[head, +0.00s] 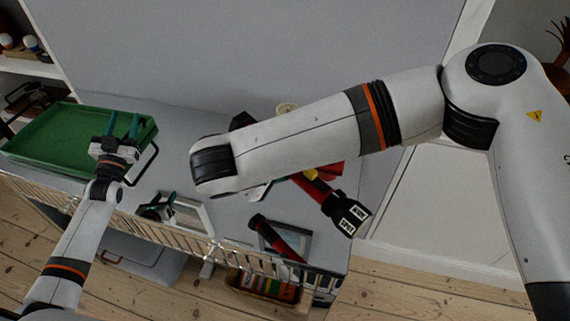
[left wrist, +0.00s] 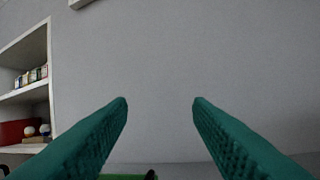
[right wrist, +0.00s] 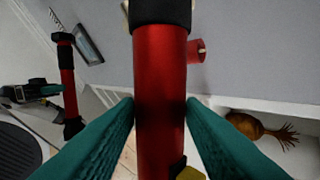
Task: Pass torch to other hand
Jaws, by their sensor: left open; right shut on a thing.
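The torch is a red cylinder with a black end and a yellow part. In the right wrist view, the torch (right wrist: 160,75) stands between the fingers of my right gripper (right wrist: 160,105), which is shut on it. In the head view, the torch (head: 318,186) sticks out below my right forearm, its labelled black end toward the lower right; my right gripper is mostly hidden there. My left gripper (head: 122,122) is open and empty by the right side of the green tray, well left of the torch. Its fingers also show apart in the left wrist view (left wrist: 160,105).
A wire rail (head: 190,238) runs along the front edge. A wall closes the back.

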